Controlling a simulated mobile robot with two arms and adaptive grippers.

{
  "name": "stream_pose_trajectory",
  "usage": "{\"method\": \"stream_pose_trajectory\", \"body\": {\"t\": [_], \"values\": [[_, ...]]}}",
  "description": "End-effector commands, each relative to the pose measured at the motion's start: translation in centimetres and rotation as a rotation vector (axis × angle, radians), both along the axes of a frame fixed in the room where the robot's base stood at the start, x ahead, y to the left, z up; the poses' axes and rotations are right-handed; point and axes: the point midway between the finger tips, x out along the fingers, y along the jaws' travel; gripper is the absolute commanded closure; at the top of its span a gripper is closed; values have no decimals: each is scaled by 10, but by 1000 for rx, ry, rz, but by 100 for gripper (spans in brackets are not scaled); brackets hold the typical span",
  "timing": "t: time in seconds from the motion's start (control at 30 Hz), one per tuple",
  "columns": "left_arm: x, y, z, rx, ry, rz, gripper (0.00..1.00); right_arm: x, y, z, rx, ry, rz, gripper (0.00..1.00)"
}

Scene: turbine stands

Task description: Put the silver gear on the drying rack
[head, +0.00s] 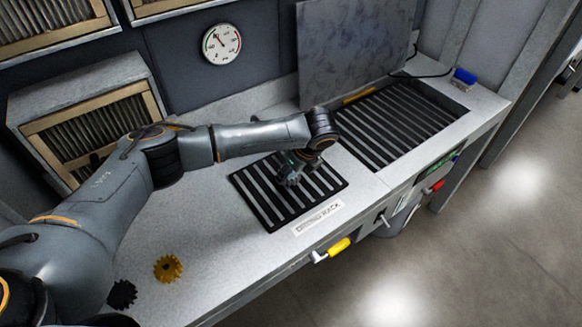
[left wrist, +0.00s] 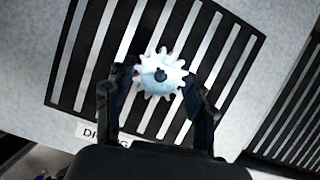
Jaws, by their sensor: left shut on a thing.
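The silver gear (left wrist: 160,74) is held between the two fingers of my left gripper (left wrist: 158,88) in the left wrist view. In the head view my left gripper (head: 296,168) is over the drying rack (head: 262,206), a black slatted grate set in the counter with a label at its front edge. The rack also shows behind the gear in the left wrist view (left wrist: 75,62). The gear shows small and partly hidden under the gripper in the head view (head: 292,180). I cannot tell whether it touches the slats. My right gripper is not in view.
A gold gear (head: 168,268) and a black gear (head: 122,294) lie on the counter at the front left. A larger slatted grate (head: 400,125) is to the right, with a grey panel (head: 352,50) standing behind it. A gauge (head: 221,44) hangs on the wall.

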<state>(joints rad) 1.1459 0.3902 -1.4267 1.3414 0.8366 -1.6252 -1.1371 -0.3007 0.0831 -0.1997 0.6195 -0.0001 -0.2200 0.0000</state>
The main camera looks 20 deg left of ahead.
Motion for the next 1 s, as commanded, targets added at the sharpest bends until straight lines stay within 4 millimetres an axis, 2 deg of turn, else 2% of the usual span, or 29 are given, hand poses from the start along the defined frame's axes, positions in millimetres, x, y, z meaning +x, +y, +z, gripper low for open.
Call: {"method": "stream_pose_trajectory", "body": {"t": [0.3,0.8,0.83,0.93,0.97,1.0], "values": [[1,0,-2,0,-2,0,100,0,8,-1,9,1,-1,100],[1,0,-9,0,-2,1,100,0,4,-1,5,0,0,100],[1,0,-9,0,-2,1,43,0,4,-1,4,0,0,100],[1,0,-9,0,-2,0,23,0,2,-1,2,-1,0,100],[1,0,-9,0,-2,0,19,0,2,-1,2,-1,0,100],[1,0,-9,0,-2,1,19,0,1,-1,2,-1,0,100]]}}
